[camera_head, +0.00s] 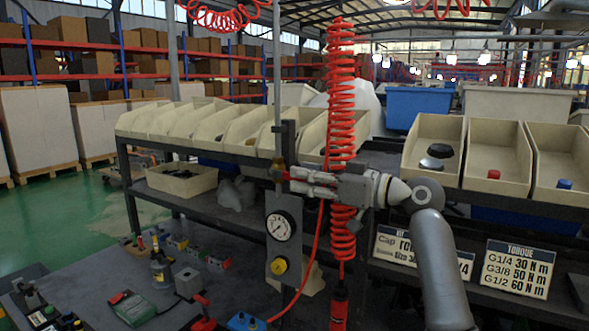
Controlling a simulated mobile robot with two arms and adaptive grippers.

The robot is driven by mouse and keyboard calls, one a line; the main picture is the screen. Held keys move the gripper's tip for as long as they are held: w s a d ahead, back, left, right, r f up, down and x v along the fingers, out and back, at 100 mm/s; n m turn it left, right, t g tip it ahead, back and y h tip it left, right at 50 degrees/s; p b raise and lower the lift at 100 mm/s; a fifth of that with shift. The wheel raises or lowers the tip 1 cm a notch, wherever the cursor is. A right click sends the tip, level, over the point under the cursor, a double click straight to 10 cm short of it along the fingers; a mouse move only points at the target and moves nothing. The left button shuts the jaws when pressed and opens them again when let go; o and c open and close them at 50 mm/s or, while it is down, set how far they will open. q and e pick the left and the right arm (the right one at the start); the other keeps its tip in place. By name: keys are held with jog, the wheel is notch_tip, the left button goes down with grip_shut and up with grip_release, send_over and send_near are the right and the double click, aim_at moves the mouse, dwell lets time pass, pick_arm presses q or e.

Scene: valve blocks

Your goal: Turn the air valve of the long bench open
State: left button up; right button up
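The air valve (279,170) is a small brass-coloured fitting at the lower end of a thin vertical pipe (278,75), above the long bench. My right gripper (294,180) reaches in from the right, level with the valve, with its fingertips at the valve's right side. Red shows along the fingers, and I cannot tell whether this is the valve's handle or part of the hose behind. Whether the fingers touch or grip anything is too small to tell. My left gripper is not in view.
A panel with a pressure gauge (281,226) and yellow knob hangs below the valve. A red coiled hose (341,90) hangs close behind my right gripper. Beige bins (240,130) line the shelf. Tools and valve blocks lie on the dark bench top (235,285).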

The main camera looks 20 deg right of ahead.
aim_at(285, 176)
jog(key=shift+p+x, duration=0.3)
jog(key=shift+x, duration=1.3)
jog(key=shift+c, duration=0.2)
jog(key=shift+s, duration=0.1)
grip_shut()
